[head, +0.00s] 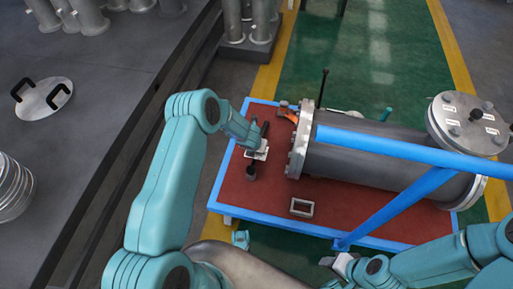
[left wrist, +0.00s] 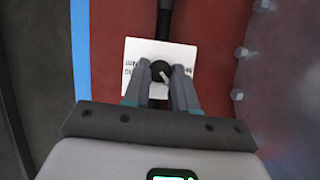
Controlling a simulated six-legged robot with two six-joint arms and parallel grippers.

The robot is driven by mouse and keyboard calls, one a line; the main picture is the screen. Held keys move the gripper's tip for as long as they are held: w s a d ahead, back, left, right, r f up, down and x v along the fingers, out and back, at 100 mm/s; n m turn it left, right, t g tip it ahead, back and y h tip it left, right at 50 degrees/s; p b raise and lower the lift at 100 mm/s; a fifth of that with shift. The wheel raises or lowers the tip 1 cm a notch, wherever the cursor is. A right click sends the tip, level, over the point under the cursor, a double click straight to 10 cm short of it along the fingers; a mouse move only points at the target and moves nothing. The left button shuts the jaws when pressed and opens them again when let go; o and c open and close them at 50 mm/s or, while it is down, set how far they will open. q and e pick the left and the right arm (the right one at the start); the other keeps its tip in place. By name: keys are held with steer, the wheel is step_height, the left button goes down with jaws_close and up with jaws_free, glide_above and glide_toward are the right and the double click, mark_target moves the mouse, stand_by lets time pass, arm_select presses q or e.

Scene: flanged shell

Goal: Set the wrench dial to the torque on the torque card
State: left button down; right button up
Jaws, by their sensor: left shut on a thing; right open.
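The torque wrench lies on the red tabletop; its dark shaft (left wrist: 165,20) runs away from my left gripper in the left wrist view. Its round black dial (left wrist: 160,71) has a white pointer mark and sits between the fingers of my left gripper (left wrist: 160,80), which is shut on it. The white torque card (left wrist: 135,52) lies flat under the wrench, partly covered by the fingers; "Nm" shows, but I cannot read the value. In the head view the card (head: 258,154) is beside my left wrist. My right gripper (head: 338,263) is open and empty near the table's front edge.
The grey flanged shell (head: 375,165) lies right of the wrench, with blue bars (head: 400,150) crossing before it. A small pale frame (head: 301,208) sits on the red tabletop (head: 265,200). An orange item (head: 287,113) is by the left flange.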

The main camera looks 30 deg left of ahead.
arm_select(q)
steer(key=shift+a+r+m+h+p, duration=0.15)
steer(key=shift+m+h+p, duration=0.25)
steer(key=shift+m+p, duration=0.7)
steer(key=shift+p, duration=0.2)
steer(key=c, duration=0.9)
jaws_free()
steer(key=p+v, duration=0.1)
steer(key=v, duration=1.5)
steer(key=shift+s+a+p, duration=0.15)
steer(key=shift+a+p, duration=0.15)
steer(key=shift+p, duration=0.1)
